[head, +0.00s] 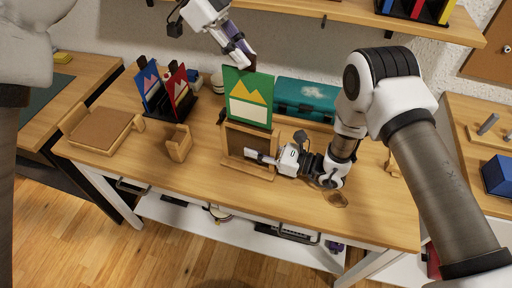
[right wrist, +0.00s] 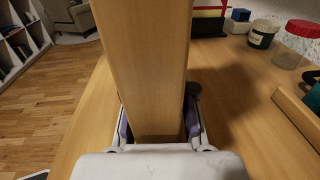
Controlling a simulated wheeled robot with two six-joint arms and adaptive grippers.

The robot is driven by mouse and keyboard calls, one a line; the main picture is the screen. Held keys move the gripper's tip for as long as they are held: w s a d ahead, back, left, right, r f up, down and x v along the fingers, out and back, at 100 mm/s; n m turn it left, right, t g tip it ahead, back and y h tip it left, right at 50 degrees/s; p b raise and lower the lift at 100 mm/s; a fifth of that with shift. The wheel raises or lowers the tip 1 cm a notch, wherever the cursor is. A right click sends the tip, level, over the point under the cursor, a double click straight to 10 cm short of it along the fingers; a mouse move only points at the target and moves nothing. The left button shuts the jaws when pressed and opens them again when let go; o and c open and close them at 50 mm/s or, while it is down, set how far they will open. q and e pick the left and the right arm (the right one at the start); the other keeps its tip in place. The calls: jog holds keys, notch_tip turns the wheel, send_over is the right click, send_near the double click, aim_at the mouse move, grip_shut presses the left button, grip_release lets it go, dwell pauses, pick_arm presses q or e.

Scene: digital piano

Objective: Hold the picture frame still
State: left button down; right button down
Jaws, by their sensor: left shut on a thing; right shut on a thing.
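The wooden picture frame (head: 233,140) stands upright near the middle of the table. My right gripper (head: 258,157) is shut on its lower part. In the right wrist view the wood of the frame (right wrist: 148,70) rises between the two fingers of my right gripper (right wrist: 158,125). A green picture card with yellow mountains (head: 262,92) stands above the frame, its lower end at the frame's top. How deep it sits in the frame is hidden. My left gripper (head: 249,62) is above, shut on the card's top by a dark tab.
Blue and red picture cards (head: 180,91) stand in a dark rack at left. A teal case (head: 308,97) is behind the frame. The table's front is mostly clear.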

aim_at(277, 155)
pick_arm(q)
jog(key=shift+r, duration=0.1)
jog(key=shift+r, duration=2.4)
pick_arm(e)
jog(key=c, duration=0.9)
grip_release()
pick_arm(q)
jog(key=shift+r+p, duration=0.3)
jog(key=shift+p, duration=0.05)
pick_arm(e)
jog(key=shift+v, duration=2.9)
jog(key=shift+d, duration=0.1)
